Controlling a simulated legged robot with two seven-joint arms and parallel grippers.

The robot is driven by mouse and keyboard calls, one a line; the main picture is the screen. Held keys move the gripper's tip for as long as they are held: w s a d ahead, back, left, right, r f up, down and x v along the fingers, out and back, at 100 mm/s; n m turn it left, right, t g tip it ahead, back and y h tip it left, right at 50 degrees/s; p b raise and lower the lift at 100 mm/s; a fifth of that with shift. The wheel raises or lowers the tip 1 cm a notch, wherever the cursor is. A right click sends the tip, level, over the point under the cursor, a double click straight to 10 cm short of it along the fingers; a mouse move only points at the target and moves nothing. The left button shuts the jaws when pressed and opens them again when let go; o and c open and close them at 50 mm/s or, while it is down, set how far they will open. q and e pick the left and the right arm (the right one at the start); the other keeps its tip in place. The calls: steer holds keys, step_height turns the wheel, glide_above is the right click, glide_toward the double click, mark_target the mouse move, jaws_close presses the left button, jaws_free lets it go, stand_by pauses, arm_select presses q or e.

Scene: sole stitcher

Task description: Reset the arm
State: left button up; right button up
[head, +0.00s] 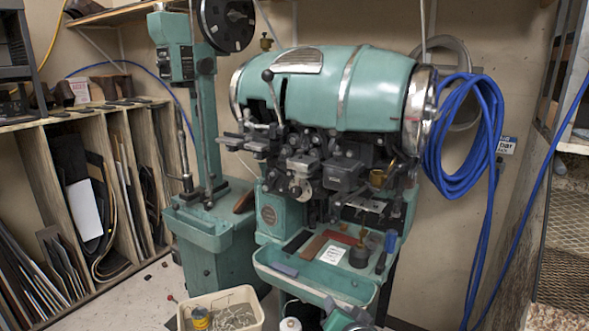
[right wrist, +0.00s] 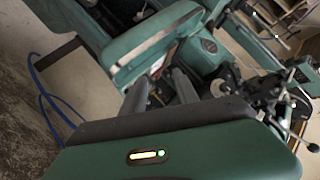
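In the right wrist view, my right gripper (right wrist: 162,76) points away from the camera with two grey fingers standing apart. Nothing shows between the fingers, so it is open and empty. Its green casing with a small lit strip fills the bottom of that view. Beyond the fingers is the green stitching machine, seen tilted. In the head view, the sole stitcher (head: 335,90) stands upright against the wall with its large green drum on top. My left gripper is not in view.
A wooden rack (head: 120,185) with flat sheets stands at the left. A white tub (head: 222,310) of small items sits low in front. A blue hose (head: 470,150) hangs on the wall at the right. The stitcher's front tray (head: 318,275) holds loose tools.

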steer(key=s+d+f+n+g, duration=0.25)
steer(key=s+f+g, duration=0.2)
steer(key=s, duration=0.45)
steer(key=s+d+f+n+g+h, duration=0.1)
steer(key=s+d+f+n+g, duration=0.15)
steer(key=s+f, duration=0.45)
steer(key=s+d+f+n+g, duration=0.1)
steer(key=s+d+f+g, duration=0.3)
steer(key=s, duration=0.6)
step_height(320, 180, up, 18)
steer(key=w+a+p, duration=0.1)
steer(key=p, duration=1.7)
steer(key=shift+p, duration=0.35)
